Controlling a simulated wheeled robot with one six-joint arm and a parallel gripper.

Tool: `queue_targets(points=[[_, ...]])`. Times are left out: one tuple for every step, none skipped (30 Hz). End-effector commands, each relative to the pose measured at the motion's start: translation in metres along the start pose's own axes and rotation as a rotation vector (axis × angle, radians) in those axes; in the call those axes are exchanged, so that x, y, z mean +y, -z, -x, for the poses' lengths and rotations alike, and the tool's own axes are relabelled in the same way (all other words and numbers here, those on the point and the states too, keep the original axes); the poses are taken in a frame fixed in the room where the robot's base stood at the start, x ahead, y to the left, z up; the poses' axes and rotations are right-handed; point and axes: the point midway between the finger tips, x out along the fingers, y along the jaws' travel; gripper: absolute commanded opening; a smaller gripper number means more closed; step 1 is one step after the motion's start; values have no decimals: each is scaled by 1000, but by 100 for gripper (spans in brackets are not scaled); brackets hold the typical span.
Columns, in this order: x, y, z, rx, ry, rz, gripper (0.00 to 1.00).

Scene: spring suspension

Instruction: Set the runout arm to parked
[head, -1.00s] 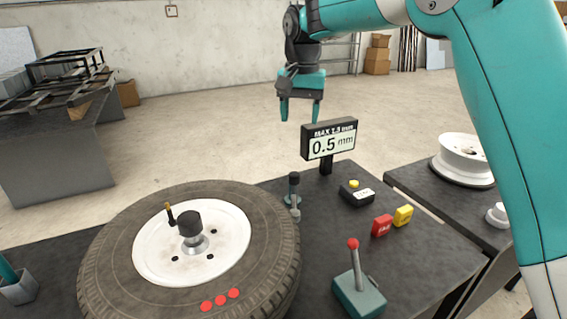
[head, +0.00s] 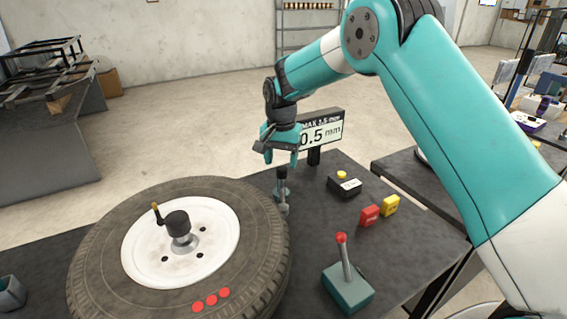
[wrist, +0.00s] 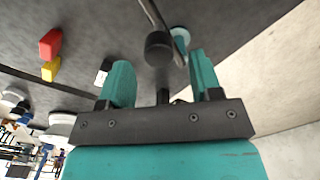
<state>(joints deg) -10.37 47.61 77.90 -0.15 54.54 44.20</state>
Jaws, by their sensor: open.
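The runout arm (head: 282,188) is a small dark-capped post with a grey link on a teal base, standing on the dark table just right of the tyre. In the wrist view its round black knob (wrist: 158,48) shows between and beyond my fingertips, with the teal base behind it. My gripper (head: 282,160) is open and points down just above the knob, with nothing between its fingers. It also shows in the wrist view (wrist: 162,75). I cannot tell whether the fingers touch the knob. The display (head: 322,134) behind reads 0.5 mm and is partly hidden by my gripper.
A tyre on a white rim (head: 215,222) lies on the table at left. A lever box with a red ball (head: 347,285) stands in front. A black button box (head: 344,186), a red block (head: 369,216) and a yellow block (head: 390,206) sit at right.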

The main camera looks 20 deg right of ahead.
Motion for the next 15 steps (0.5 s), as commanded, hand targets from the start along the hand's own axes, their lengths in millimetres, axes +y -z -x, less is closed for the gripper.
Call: queue_targets(points=[[0, 0, -7, -2, -2, 0, 59], [1, 0, -11, -2, -2, -1, 59], [1, 0, -15, -2, -2, -1, 59], [1, 0, -17, -1, -1, -1, 59], [1, 0, -20, -1, 0, -1, 59], [1, 1, -22, -1, 0, -1, 59], [1, 1, -24, -1, 0, -1, 59], [1, 1, -25, -1, 0, -1, 59], [1, 1, -26, -1, 0, -2, 59], [1, 1, -26, -1, 0, -2, 59], [1, 1, -26, 0, 0, -2, 59], [1, 1, -26, 0, 0, -2, 59], [1, 1, -26, 0, 1, -2, 59], [1, 1, -26, 0, 1, -2, 59], [1, 1, -26, 0, 1, -2, 59]])
